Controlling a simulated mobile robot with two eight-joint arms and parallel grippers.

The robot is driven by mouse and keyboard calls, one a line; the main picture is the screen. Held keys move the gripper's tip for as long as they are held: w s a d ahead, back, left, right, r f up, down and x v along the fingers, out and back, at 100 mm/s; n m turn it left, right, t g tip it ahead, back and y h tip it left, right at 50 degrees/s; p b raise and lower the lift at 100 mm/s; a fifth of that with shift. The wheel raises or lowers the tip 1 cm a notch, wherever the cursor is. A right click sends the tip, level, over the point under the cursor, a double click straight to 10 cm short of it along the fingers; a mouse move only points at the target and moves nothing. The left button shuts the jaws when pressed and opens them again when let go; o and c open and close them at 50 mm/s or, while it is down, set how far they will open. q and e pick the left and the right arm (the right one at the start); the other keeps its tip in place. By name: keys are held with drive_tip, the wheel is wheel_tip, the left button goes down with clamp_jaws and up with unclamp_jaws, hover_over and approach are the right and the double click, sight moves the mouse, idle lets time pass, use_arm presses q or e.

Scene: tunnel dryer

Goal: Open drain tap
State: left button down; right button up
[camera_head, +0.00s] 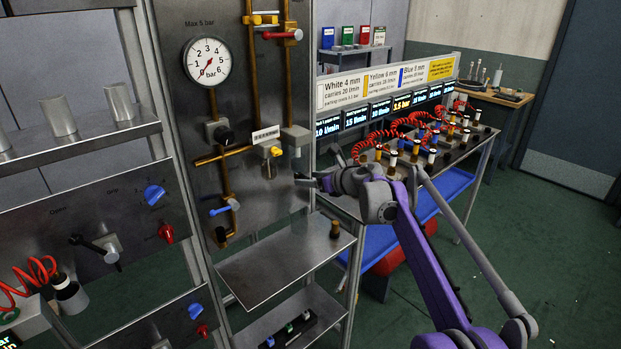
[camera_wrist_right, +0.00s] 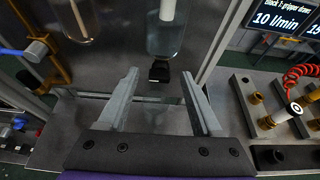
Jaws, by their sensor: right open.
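My right gripper (camera_head: 308,181) is in front of the steel panel, just below the right-hand filter unit. In the right wrist view it (camera_wrist_right: 158,76) is open and empty. There, a small black block (camera_wrist_right: 159,71), which looks like the drain tap, hangs under a clear bowl (camera_wrist_right: 177,38) with a white insert. The block appears between the fingertips, beyond them; no contact shows. In the head view the gripper hides most of that spot. A blue-handled tap (camera_head: 222,210) sits lower left on the panel and shows in the wrist view (camera_wrist_right: 14,52). My left gripper is out of view.
A pressure gauge (camera_head: 207,62) and a red-handled tap (camera_head: 282,35) are higher on the panel. A steel shelf (camera_head: 285,262) juts out below. To the right stands a bench (camera_head: 340,203) with fittings and red coiled hoses (camera_head: 400,130).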

drive_tip(key=shift+a, duration=0.1)
clamp_jaws()
idle(0.3)
drive_tip(key=shift+w, duration=0.1)
drive_tip(key=shift+w+d+m+g+y+p, duration=0.15)
drive_tip(key=shift+d+m+g+y+p, duration=0.15)
drive_tip(key=shift+m+y+p, duration=0.55)
drive_tip(key=shift+w+d+f+m+g+y+p, duration=0.1)
drive_tip(key=shift+m+g+y+p, duration=0.2)
drive_tip(key=shift+m, duration=0.45)
drive_tip(key=shift+d+f+m+g+y, duration=0.1)
drive_tip(key=shift+m+y, duration=0.25)
drive_tip(key=shift+m, duration=0.35)
unclamp_jaws()
